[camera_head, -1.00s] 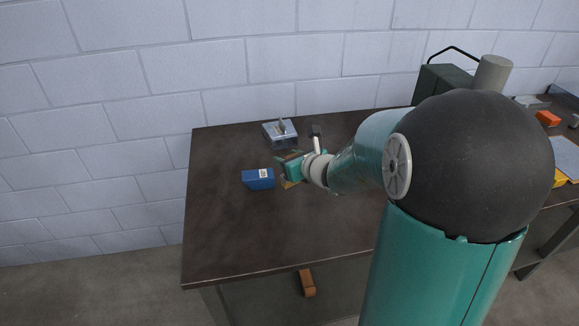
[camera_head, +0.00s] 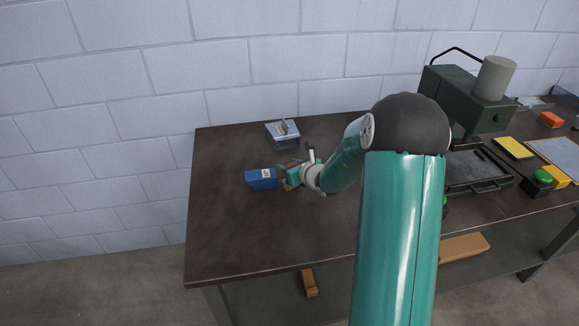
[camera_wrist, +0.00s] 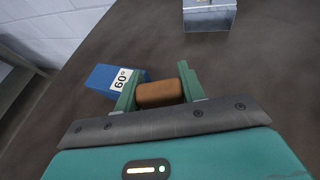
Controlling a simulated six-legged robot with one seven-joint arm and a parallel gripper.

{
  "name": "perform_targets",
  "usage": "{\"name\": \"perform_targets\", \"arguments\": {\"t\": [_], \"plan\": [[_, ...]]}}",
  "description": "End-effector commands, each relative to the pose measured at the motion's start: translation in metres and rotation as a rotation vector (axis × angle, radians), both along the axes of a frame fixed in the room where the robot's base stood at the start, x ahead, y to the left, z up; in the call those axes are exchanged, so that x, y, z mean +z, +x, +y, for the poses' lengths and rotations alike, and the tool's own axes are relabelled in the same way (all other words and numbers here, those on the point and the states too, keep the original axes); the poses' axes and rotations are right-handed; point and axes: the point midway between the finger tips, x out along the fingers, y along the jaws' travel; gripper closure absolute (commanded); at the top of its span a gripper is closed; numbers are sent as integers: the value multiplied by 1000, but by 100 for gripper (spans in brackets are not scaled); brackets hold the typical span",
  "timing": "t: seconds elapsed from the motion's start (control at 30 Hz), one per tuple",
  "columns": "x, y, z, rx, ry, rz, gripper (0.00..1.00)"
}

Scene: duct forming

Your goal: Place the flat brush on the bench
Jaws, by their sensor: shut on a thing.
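My gripper (camera_wrist: 159,90) is shut on a brown wooden block-like piece, which looks like the handle of the flat brush (camera_wrist: 160,93). Only its end shows between the two green fingers in the wrist view; bristles are not clearly seen. In the head view my gripper (camera_head: 288,178) is low over the left half of the dark brown bench (camera_head: 235,235), just right of a blue block. I cannot tell whether the brush touches the bench top.
The blue block (camera_head: 260,180), labelled 60°, is close beside my gripper. A grey metal box (camera_head: 283,136) stands behind, towards the wall. A dark green machine (camera_head: 465,97) stands at the right. The bench's front left is clear.

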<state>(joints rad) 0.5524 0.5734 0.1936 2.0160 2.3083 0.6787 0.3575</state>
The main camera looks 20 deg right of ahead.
Motion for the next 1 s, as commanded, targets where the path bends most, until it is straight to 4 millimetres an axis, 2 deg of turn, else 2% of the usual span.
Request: {"name": "perform_targets", "arguments": {"t": [0.37,0.4,0.5,0.87,1.0], "plan": [[-5,0,0,0,-1,-1,84],[-5,0,0,0,-1,-1,54],[-4,0,0,0,-1,-1,39],[0,-1,-1,-1,-1,-1,39],[7,-18,-4,-1,-3,-2,39]]}}
